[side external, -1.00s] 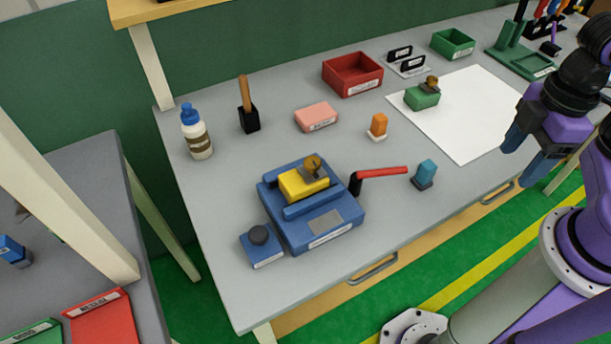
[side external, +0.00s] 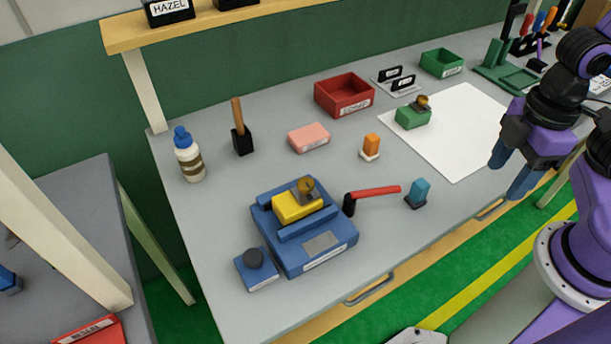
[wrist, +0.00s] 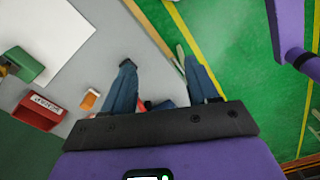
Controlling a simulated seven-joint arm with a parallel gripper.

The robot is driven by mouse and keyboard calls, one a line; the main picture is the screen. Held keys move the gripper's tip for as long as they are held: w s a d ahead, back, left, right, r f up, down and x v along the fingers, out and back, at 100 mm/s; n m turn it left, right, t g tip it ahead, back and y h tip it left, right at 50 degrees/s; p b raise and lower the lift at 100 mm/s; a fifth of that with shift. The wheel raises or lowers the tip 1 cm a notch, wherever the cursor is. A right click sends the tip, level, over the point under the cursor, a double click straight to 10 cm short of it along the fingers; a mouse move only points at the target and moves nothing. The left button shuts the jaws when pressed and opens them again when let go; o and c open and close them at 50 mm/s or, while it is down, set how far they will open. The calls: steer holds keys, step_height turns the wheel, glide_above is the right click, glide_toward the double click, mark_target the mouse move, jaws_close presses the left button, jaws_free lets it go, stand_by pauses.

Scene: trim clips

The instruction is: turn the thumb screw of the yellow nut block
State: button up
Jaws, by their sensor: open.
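The yellow nut block (side external: 293,207) sits in a blue fixture (side external: 318,251) on the grey table, with its brass-coloured thumb screw (side external: 306,186) on top. A second block, green (side external: 411,118), with a similar screw, rests at the edge of the white sheet. My gripper (side external: 512,180) is open and empty, above the table's front edge at the right, well apart from the yellow block. In the wrist view its two blue fingers (wrist: 163,80) are spread, with nothing held between them. The yellow block cannot be made out in the wrist view.
A blue box with a black knob (side external: 256,268) is at the front left. A red bin (side external: 344,95) stands behind. The white sheet (side external: 460,140) is mostly clear.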

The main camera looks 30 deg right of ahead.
steer(key=w+a+r+n+g, duration=0.2)
steer(key=w+a+r+n, duration=0.35)
steer(key=w+a, duration=0.55)
steer(key=n+g+y, duration=0.1)
steer(key=n+y, duration=0.2)
steer(key=n, duration=0.5)
glide_toward(306, 182)
steer(key=x, duration=0.8)
steer(key=shift+c, duration=0.2)
steer(key=c, duration=1)
